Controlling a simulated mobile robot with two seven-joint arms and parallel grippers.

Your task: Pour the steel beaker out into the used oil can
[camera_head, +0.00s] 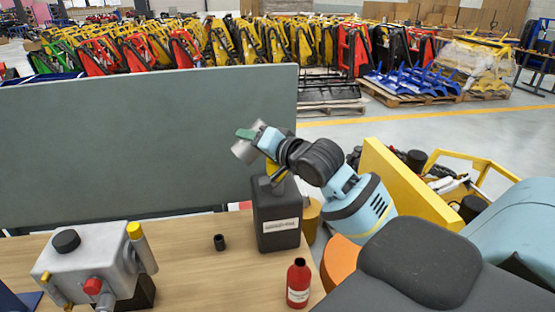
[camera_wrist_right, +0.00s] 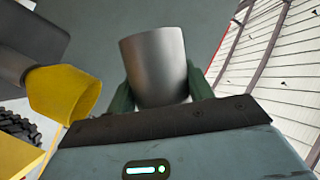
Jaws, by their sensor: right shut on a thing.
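The steel beaker (camera_head: 242,152) is held tilted above and slightly left of a black can (camera_head: 277,212) with a white label too small to read. My right gripper (camera_head: 250,136) is shut on the beaker. In the right wrist view the beaker (camera_wrist_right: 155,68) sits between the green fingers of the gripper (camera_wrist_right: 160,92). A yellow funnel (camera_head: 276,171) stands at the top of the black can, partly hidden by my arm; it also shows in the wrist view (camera_wrist_right: 64,92), apart from the beaker. The beaker's contents are hidden, and no stream shows. My left gripper is out of view.
A black cap (camera_head: 219,242) lies on the wooden table (camera_head: 190,260) left of the can. A red bottle (camera_head: 298,283) stands in front. A grey metal unit (camera_head: 95,262) is at the left. A grey-green panel (camera_head: 140,140) rises behind the table.

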